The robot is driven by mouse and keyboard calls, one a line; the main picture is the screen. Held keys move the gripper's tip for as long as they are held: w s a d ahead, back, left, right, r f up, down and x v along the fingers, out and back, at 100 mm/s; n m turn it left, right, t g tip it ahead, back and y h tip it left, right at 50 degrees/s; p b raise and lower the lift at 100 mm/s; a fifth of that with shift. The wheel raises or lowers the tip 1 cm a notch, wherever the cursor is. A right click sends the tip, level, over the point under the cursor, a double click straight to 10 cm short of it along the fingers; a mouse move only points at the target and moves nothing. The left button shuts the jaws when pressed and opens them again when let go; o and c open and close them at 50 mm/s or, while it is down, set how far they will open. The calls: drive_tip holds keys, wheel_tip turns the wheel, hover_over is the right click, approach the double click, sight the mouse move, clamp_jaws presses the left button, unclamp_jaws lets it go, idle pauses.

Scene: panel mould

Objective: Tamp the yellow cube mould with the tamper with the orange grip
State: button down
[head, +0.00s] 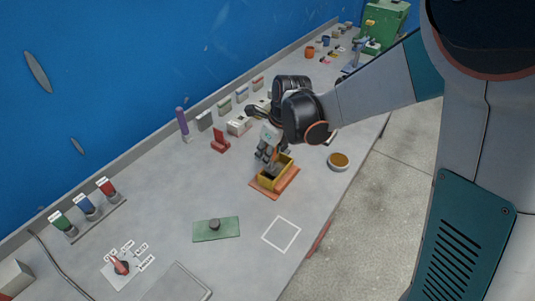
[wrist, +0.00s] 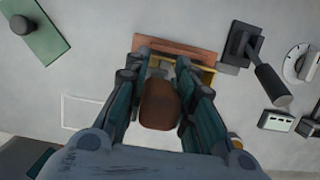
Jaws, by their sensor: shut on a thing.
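The yellow mould (head: 265,184) sits on an orange base plate (head: 258,190) on the grey bench. In the wrist view, a strip of the yellow mould (wrist: 208,75) and the orange plate (wrist: 175,42) show beyond the fingers. My gripper (head: 267,153) is right above the mould, pointing down. It is shut on the orange-brown grip (wrist: 160,105) of the tamper, which lies between the fingers in the wrist view. The tamper's foot is hidden by the grip, the fingers and the mould wall. I cannot tell whether it touches the filling.
A round bowl with brown content (head: 339,161) stands right of the mould, near the bench edge. A green plate with a dark knob (head: 215,229) and a white outlined square (head: 281,235) lie in front. A red stand (head: 220,140) and a purple upright thing (head: 181,122) are left-back.

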drive_tip(key=shift+f, duration=0.1)
idle(0.3)
drive_tip(key=shift+f+b, duration=1.55)
drive_tip(key=shift+f, duration=0.15)
drive_tip(key=shift+r+p, duration=1.25)
drive_tip(key=shift+r, duration=0.6)
drive_tip(key=shift+f, duration=0.15)
drive_tip(key=shift+f+b, duration=1.5)
drive_tip(key=shift+f, duration=0.2)
drive_tip(key=shift+r+p, duration=1.25)
drive_tip(key=shift+r, duration=0.6)
